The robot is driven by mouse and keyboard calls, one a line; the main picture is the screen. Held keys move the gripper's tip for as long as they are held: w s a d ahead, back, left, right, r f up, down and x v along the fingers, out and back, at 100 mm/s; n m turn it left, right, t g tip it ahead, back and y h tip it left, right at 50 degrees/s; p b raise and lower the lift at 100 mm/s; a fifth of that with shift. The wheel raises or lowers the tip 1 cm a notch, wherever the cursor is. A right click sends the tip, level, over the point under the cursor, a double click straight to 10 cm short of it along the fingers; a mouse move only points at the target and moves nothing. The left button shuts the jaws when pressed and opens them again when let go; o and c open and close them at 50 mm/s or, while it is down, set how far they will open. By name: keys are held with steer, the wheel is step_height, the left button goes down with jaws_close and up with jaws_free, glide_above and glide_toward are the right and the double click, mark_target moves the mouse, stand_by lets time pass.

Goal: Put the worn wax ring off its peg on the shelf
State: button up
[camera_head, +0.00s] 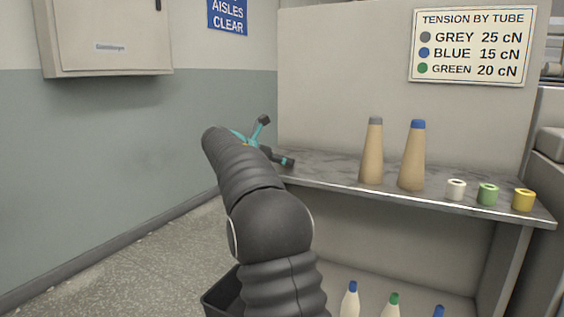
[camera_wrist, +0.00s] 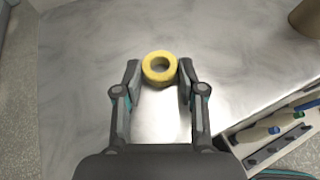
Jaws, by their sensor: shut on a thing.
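A yellow ring with a round hole (camera_wrist: 160,80) sits between the fingertips of my gripper (camera_wrist: 160,70) in the wrist view. The fingers press it from both sides. Behind it is the grey shelf top (camera_wrist: 85,65); I cannot tell whether the ring touches it. In the head view my gripper (camera_head: 274,141) is at the left end of the shelf (camera_head: 325,168), and the ring does not show there. Whether the ring is worn cannot be made out.
Two tan cones, one grey-tipped (camera_head: 371,155) and one blue-tipped (camera_head: 412,160), stand mid-shelf. White (camera_head: 455,190), green (camera_head: 487,195) and yellow (camera_head: 523,201) rings sit towards its right end. Coloured-tipped bobbins (camera_head: 349,302) stand below. The shelf's left part looks clear.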

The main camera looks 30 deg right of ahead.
steer(key=shift+f, duration=0.1)
steer(key=o, duration=0.7)
steer(key=shift+o, duration=0.2)
steer(key=shift+a+r, duration=0.15)
steer(key=shift+r, duration=0.05)
steer(key=v, duration=1.1)
steer(key=shift+a+p, duration=0.3)
steer(key=shift+p, duration=0.1)
steer(key=shift+r, duration=0.1)
